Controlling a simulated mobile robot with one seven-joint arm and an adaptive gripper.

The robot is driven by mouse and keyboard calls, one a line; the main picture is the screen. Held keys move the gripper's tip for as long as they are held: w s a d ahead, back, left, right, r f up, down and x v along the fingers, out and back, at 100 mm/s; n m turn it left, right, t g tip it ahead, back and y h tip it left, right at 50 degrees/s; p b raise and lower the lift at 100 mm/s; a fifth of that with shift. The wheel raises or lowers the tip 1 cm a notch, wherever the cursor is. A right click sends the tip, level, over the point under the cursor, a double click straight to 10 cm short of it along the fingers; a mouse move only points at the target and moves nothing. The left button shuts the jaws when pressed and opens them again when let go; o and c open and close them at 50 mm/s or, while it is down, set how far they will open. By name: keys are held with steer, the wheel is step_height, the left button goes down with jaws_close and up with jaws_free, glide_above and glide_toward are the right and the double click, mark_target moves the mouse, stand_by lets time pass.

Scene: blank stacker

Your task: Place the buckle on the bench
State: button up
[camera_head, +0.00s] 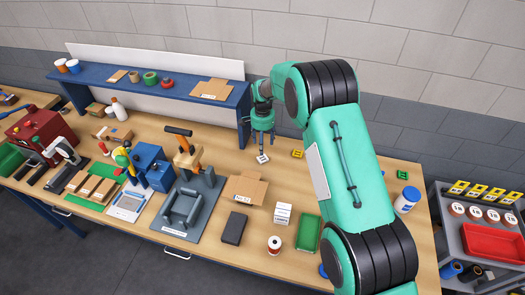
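My gripper (263,145) hangs down over the back middle of the wooden bench (335,172), in front of the blue shelf's right end. A small white, buckle-like piece (262,159) shows just below the fingertips. I cannot tell whether it is held or lies on the bench. A similar small yellow piece (297,153) lies to the right of the gripper, apart from it. A small green piece (402,175) lies farther right, beyond my arm. Which of these is the buckle is not clear at this size. The fingers are too small to show whether they are open or shut.
A cardboard box (245,188), a white box (283,213), a green tray (308,232) and a spool (274,245) stand in front. A grey press (186,205) is left. The blue shelf (150,92) stands behind. Bare bench lies around the yellow piece.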

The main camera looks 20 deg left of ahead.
steer(key=shift+r, duration=1.5)
steer(key=s+d+r+n+t, duration=0.1)
steer(key=s+d+r, duration=0.1)
steer(key=d+r, duration=0.6)
steer(key=s+d+r, duration=0.2)
steer(key=d+r, duration=0.3)
steer(key=r, duration=0.7)
steer(key=s+d+r+t, duration=0.1)
steer(key=s+d+r, duration=0.8)
steer(key=d+r, duration=0.35)
steer(key=s+d+r+n+t, duration=0.1)
steer(key=s+d+r, duration=0.4)
steer(key=s, duration=0.4)
steer(key=s+d+r+n+t, duration=0.1)
steer(key=s+d+r, duration=0.2)
steer(key=s+d, duration=0.5)
steer(key=s+d+f, duration=0.1)
steer(key=s+d, duration=0.1)
steer(key=s, duration=0.7)
steer(key=s+d+f+n+t, duration=0.1)
steer(key=s+d, duration=0.2)
steer(key=s, duration=0.6)
steer(key=shift+d+f+t, duration=0.25)
steer(key=shift+f+t, duration=0.05)
steer(key=shift+f, duration=0.1)
